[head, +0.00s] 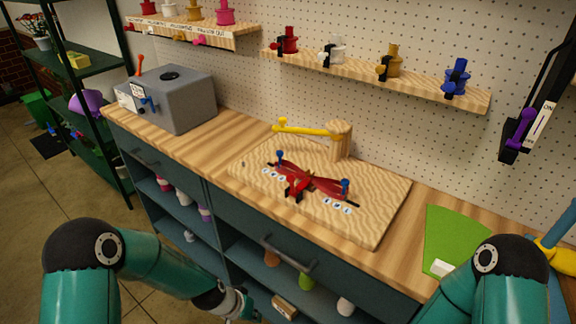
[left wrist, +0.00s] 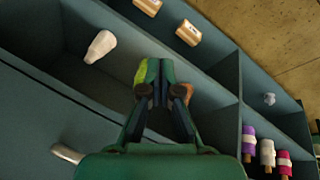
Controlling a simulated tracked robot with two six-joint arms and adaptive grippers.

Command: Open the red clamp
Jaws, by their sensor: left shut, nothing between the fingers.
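A red clamp-like piece (head: 299,185) with dark parts lies on the wooden board (head: 370,215), between two blue posts. Another red piece with a black lever (head: 288,40) stands at the left end of the upper shelf. I cannot tell from its shape whether either clamp is open. My left gripper (head: 243,305) is low in front of the open cabinet, below the counter and well away from both red pieces. In the left wrist view its fingers (left wrist: 154,72) are together and empty, overlapping a green item (left wrist: 140,72) behind them. My right gripper is out of view.
White, gold and blue pieces (head: 457,78) share the upper shelf (head: 430,92). A yellow arm on a wooden post (head: 340,140) stands behind the red piece. A grey box (head: 185,100) sits at left, a green mat (head: 455,235) at right. Cabinet shelves hold several small bottles.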

